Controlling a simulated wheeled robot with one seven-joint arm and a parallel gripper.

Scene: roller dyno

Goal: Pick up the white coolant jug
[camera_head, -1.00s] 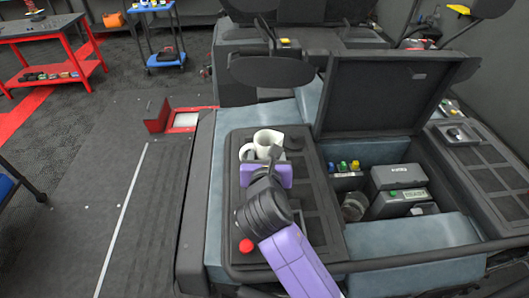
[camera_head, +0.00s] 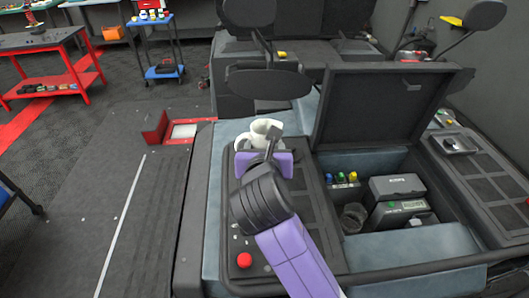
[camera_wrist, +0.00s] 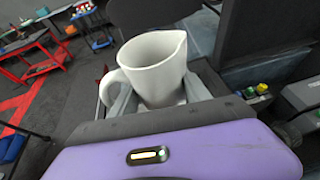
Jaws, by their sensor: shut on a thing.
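The white coolant jug (camera_head: 262,131) is above the front part of the dark ribbed panel on the vehicle. In the wrist view the jug (camera_wrist: 155,66) stands roughly upright, with its handle to the left and its spout to the upper right. My gripper (camera_head: 265,150) is shut on the jug's lower part. A grey finger shows beside its base in the wrist view. My purple wrist hides the bottom of the jug in the head view, so I cannot tell there how far it is off the panel.
An open bay to the right holds a grey box (camera_head: 397,187) and several coloured caps. Its raised black lid (camera_head: 377,105) stands behind. A red button (camera_head: 244,260) is on the panel. A red table (camera_head: 50,75) stands far left.

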